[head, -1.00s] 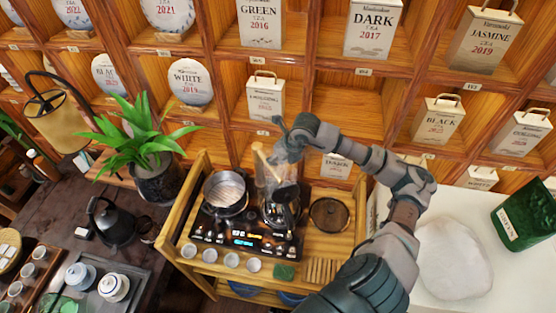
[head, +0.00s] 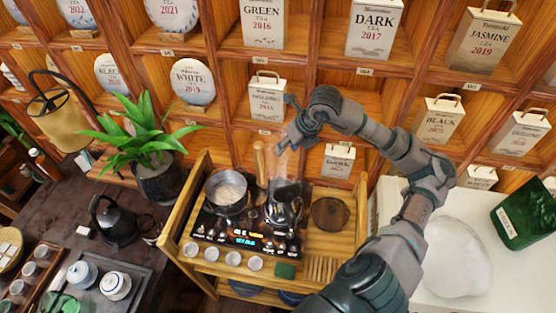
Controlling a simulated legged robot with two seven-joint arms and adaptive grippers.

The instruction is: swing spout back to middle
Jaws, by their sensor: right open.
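The tea stove (head: 240,236) is a dark panel with lit displays on a wooden cart. A steel pot (head: 227,192) sits on its left side and a glass kettle (head: 284,208) on its right. A pale upright piece (head: 260,162), possibly the spout or a handle, stands between them at the back; I cannot tell which. My right gripper (head: 287,126) is open above and behind the kettle, right of and apart from the pale piece. A translucent, steam-like patch blurs the space below it. My left gripper is not in view.
The wooden cart (head: 174,243) has a raised slatted side. A round dark lid or tray (head: 330,213) lies right of the kettle, with small white cups (head: 211,254) in front. A potted plant (head: 157,180) stands left. Shelves of tea packages rise close behind my gripper.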

